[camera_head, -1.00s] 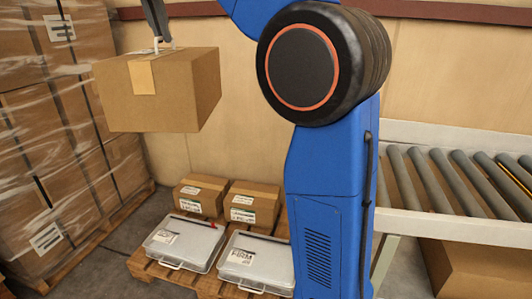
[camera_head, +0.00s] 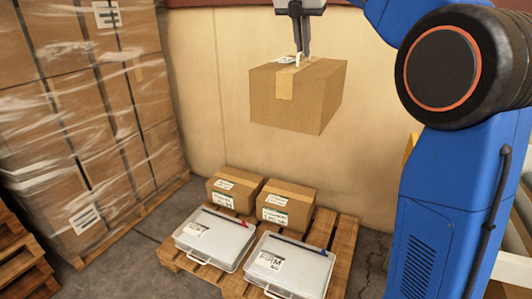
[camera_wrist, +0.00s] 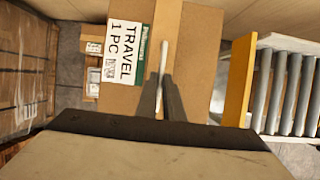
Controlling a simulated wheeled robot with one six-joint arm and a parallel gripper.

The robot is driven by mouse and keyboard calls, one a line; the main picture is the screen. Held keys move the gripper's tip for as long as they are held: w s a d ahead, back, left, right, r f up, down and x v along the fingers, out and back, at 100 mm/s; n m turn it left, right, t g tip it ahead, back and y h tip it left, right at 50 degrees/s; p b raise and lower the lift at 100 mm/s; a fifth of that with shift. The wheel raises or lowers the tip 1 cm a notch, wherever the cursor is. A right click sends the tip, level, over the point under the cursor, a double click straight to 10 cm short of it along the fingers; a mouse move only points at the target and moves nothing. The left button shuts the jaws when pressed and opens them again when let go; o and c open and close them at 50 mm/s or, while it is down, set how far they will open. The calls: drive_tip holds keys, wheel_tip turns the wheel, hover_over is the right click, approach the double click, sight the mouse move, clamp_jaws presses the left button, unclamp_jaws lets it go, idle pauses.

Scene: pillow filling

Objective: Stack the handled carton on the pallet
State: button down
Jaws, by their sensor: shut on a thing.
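The handled carton (camera_head: 290,95) is a brown box with a tan tape strip and a white handle on top. It hangs in the air above the far side of the pallet. My gripper (camera_head: 299,55) is shut on its handle from above. In the wrist view the carton (camera_wrist: 200,60) shows its top with a "TRAVEL 1 PC" label, and my gripper (camera_wrist: 163,85) pinches the white handle. The wooden pallet (camera_head: 343,250) lies on the floor below. Two small brown cartons and two grey cases lie on it, with bare slats at its right side.
A wrapped stack of cartons (camera_head: 85,120) stands on a pallet at the left. Empty pallets (camera_head: 20,255) are at the lower left. A beige wall is behind. A roller conveyor (camera_wrist: 285,90) shows at the right in the wrist view.

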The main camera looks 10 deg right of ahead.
drive_tip(key=w+d+f, duration=0.2)
drive_tip(key=w+f, duration=0.1)
drive_tip(key=f, duration=0.2)
drive_tip(key=w+d+f, duration=0.2)
drive_tip(key=w+f, duration=0.2)
drive_tip(key=f, duration=0.1)
drive_tip(key=w+d+f, duration=0.2)
drive_tip(key=w+f, duration=0.1)
drive_tip(key=f, duration=0.2)
drive_tip(key=shift+w+d+f, duration=0.2)
drive_tip(key=shift+w+d, duration=0.05)
drive_tip(key=shift+d, duration=0.1)
drive_tip(key=w+d+f, duration=0.2)
drive_tip(key=d+f, duration=0.4)
drive_tip(key=f, duration=0.5)
drive_tip(key=w+d+f, duration=0.1)
drive_tip(key=d+f, duration=0.4)
drive_tip(key=f, duration=0.7)
drive_tip(key=w+d+f, duration=0.2)
drive_tip(key=d+f, duration=0.4)
drive_tip(key=f, duration=0.5)
drive_tip(key=s+d+f, duration=0.1)
drive_tip(key=d+f, duration=0.1)
drive_tip(key=f, duration=1.2)
drive_tip(key=s+d+f, duration=0.2)
drive_tip(key=f, duration=1.1)
drive_tip(key=shift+d+f, duration=0.3)
drive_tip(key=shift+f, duration=0.2)
drive_tip(key=c, duration=1.9)
unclamp_jaws()
